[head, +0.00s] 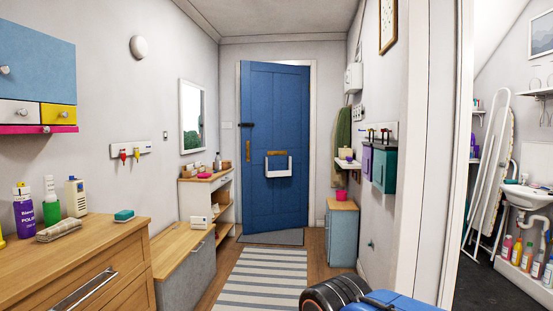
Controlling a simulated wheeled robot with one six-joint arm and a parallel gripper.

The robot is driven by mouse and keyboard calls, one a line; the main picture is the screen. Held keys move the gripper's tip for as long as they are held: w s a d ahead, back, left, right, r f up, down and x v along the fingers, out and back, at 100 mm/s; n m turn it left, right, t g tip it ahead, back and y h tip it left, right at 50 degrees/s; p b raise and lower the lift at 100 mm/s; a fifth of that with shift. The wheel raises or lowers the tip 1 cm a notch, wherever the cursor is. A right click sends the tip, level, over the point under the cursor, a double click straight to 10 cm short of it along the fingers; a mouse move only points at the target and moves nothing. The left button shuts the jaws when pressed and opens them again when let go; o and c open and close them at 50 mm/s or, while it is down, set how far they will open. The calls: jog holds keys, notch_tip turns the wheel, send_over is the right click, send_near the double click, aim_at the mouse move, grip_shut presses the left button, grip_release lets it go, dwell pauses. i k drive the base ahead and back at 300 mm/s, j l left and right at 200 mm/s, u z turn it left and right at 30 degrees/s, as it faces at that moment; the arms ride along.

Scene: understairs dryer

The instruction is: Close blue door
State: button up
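The blue panelled door (259,95) stands at the far end of the hallway, in a white frame. Its left edge looks taller than its right edge, so it seems slightly ajar toward me, hinged on the right; the gap itself is hard to make out. A black latch (246,125) and a brass handle (247,151) are at its left edge. A brass letter slot (277,154) has a white basket (279,167) below it. My gripper is not in view, and nothing of it is seen near the door.
A striped rug (262,277) and grey doormat (271,237) lie along the clear floor. A wooden dresser (96,250), bench (183,245) and shelf unit (226,200) line the left. A small blue cabinet (341,238) stands right.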

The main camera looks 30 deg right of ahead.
aim_at(275, 98)
jog(key=i+l+z, duration=0.35)
jog(key=i, duration=0.2)
jog(key=i+l+z, duration=0.3)
jog(key=i, duration=0.5)
jog(key=i+z, duration=0.3)
jog(key=i, duration=1.65)
jog(key=i+l+u, duration=0.1)
jog(key=i, duration=1)
jog(key=i+l, duration=0.1)
jog(key=i, duration=1.05)
